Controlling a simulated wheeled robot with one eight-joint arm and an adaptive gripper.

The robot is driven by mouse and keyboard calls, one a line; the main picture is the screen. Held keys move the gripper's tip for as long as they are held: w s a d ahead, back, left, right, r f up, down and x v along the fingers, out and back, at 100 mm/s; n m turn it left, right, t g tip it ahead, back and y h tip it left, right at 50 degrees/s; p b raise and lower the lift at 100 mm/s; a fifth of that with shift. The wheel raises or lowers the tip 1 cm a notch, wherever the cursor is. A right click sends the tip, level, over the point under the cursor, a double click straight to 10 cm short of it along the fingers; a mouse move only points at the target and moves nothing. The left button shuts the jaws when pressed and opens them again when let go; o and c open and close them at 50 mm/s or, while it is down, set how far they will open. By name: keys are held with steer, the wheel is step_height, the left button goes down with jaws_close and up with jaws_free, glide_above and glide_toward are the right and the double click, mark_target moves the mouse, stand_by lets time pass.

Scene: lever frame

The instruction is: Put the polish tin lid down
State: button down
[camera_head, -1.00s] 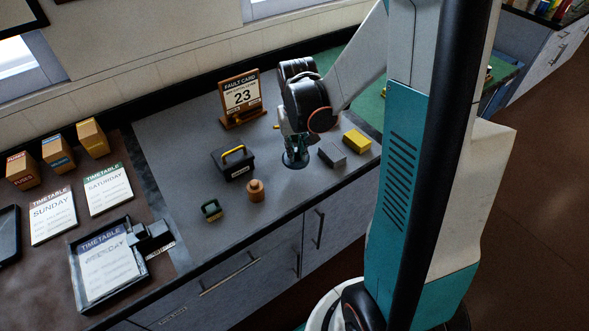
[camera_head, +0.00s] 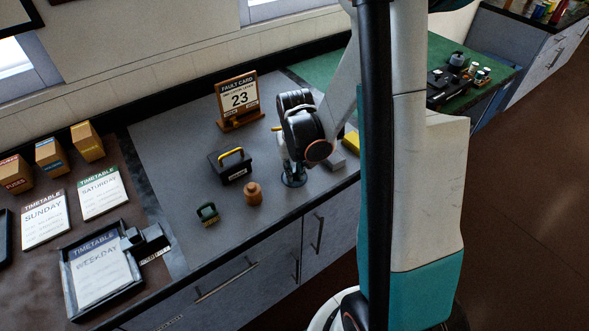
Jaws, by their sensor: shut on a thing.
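The polish tin lid (camera_head: 294,182) looks like a dark, flat disc at the tip of my gripper, right of the brown jar in the picture. My gripper (camera_head: 291,169) points down from the arm and is shut on the lid, with its fingers small and dark. The lid lies level, low over the grey worktop (camera_head: 200,215). I cannot tell whether it touches the surface.
A black box with a yellow handle (camera_head: 231,166), a brown jar (camera_head: 253,193) and a small green item (camera_head: 208,214) stand left of my gripper. A grey block (camera_head: 345,160) and a yellow block (camera_head: 350,142) are on its right. The fault card stand (camera_head: 238,98) is behind.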

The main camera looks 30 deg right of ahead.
mark_target(295, 180)
steer(key=c, duration=1.5)
jaws_free()
steer(key=shift+c, duration=0.2)
step_height(295, 180, up, 12)
steer(key=s+p, duration=0.1)
steer(key=p, duration=0.2)
steer(key=shift+a+p, duration=0.35)
steer(key=shift+p, duration=0.05)
steer(key=shift+s, duration=0.1)
